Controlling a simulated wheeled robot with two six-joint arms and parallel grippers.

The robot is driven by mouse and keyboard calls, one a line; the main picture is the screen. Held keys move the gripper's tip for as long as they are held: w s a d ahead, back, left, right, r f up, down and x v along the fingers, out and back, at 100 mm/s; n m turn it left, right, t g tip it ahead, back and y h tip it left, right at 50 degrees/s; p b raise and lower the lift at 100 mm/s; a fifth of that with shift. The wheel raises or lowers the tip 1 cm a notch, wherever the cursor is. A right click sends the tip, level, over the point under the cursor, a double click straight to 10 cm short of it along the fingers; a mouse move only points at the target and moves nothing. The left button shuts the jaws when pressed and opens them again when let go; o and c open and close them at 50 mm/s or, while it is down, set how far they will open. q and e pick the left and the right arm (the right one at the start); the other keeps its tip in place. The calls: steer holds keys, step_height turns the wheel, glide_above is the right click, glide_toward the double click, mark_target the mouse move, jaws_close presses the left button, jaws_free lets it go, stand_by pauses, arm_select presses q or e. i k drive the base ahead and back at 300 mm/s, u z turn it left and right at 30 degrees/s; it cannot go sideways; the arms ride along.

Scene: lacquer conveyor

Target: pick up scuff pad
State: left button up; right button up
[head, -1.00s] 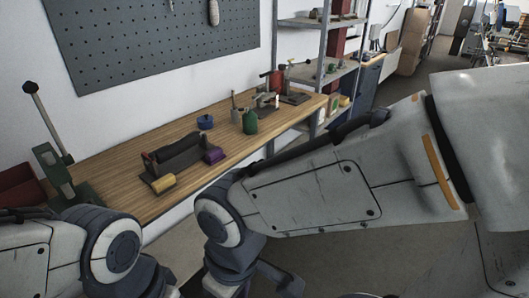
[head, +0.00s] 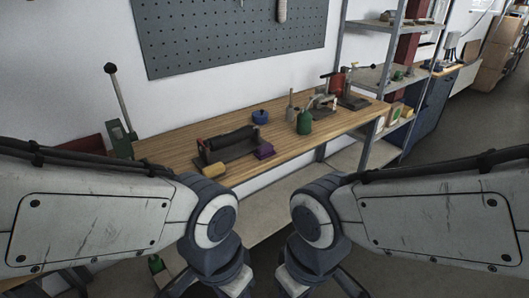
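A purple block-like thing (head: 264,151) lies at the right end of a dark roller rig (head: 228,148) on the wooden bench (head: 165,150); its colour and shape could fit the scuff pad, but I cannot tell for sure. A yellow block-like piece (head: 213,170) lies at the front left of the rig. Both of my arms reach in from the sides and bend down in front of the bench.
A blue round tin (head: 260,117), a green bottle (head: 304,123) and a clamp-like tool (head: 323,100) stand farther back. A green lever press (head: 121,138) is at the left end. A metal shelf rack (head: 385,75) stands at the right, and a pegboard (head: 235,35) hangs behind.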

mark_target(263, 151)
steer(key=z, duration=0.2)
steer(key=i, duration=1)
steer(key=u, duration=0.35)
